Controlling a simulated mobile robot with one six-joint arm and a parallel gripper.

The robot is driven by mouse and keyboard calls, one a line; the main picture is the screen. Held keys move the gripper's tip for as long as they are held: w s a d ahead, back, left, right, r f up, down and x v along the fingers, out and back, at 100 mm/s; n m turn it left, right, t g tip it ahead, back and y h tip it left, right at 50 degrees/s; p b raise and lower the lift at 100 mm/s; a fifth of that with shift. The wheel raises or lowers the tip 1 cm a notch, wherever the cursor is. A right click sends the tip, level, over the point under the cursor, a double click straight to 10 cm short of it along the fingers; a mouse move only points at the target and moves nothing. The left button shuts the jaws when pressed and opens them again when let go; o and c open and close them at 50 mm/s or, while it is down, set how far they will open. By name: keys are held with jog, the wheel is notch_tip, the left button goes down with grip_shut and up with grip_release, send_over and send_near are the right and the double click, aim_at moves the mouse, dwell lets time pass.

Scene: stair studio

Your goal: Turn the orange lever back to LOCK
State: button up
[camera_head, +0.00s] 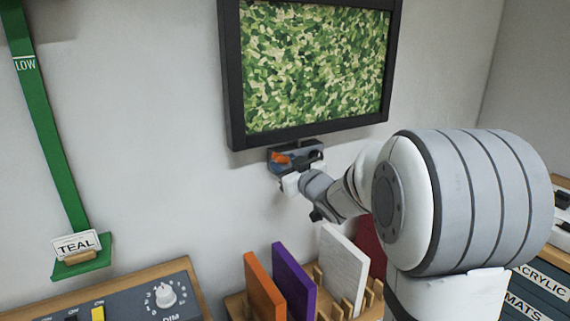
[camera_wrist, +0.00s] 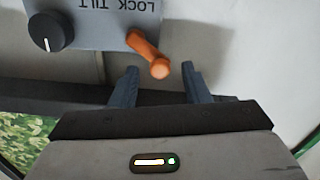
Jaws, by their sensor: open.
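The orange lever (camera_wrist: 147,52) sticks out from a grey panel (camera_wrist: 85,38) in the wrist view. It slants down and right to a rounded end. My gripper (camera_wrist: 160,70) is open. In the wrist view the lever's end shows between the two fingertips, with a gap on each side; I cannot tell the depth. In the head view the lever (camera_head: 281,158) shows on the small panel under the framed picture, with my gripper (camera_head: 289,180) just below it.
A black knob (camera_wrist: 48,31) sits on the same panel. The dark-framed picture (camera_head: 235,90) hangs directly above. Below my arm stands a wooden rack with orange (camera_head: 264,287), purple (camera_head: 294,280) and white (camera_head: 342,270) boards. A dimmer box (camera_head: 130,300) lies at lower left.

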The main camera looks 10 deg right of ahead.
jog(key=v, duration=0.6)
jog(key=shift+s, duration=0.4)
jog(key=shift+d, duration=0.15)
jog(key=s+f+m+g+h+p, duration=0.1)
jog(key=s+m+g+h+p, duration=0.1)
jog(key=s+g, duration=0.3)
jog(key=s+a+f+m+g+h+p, duration=0.1)
jog(key=s+g+p, duration=0.3)
jog(key=s, duration=1)
jog(key=s+a+f+m+g+h+p, duration=0.1)
jog(key=s+f+m+g+h+p, duration=0.1)
jog(key=s+g, duration=0.3)
jog(key=s+f+p, duration=0.1)
jog(key=s, duration=0.3)
jog(key=shift+a+m+g+h, duration=0.25)
jog(key=shift+m+g+h, duration=0.05)
jog(key=shift+m, duration=0.1)
jog(key=shift+s+f, duration=0.15)
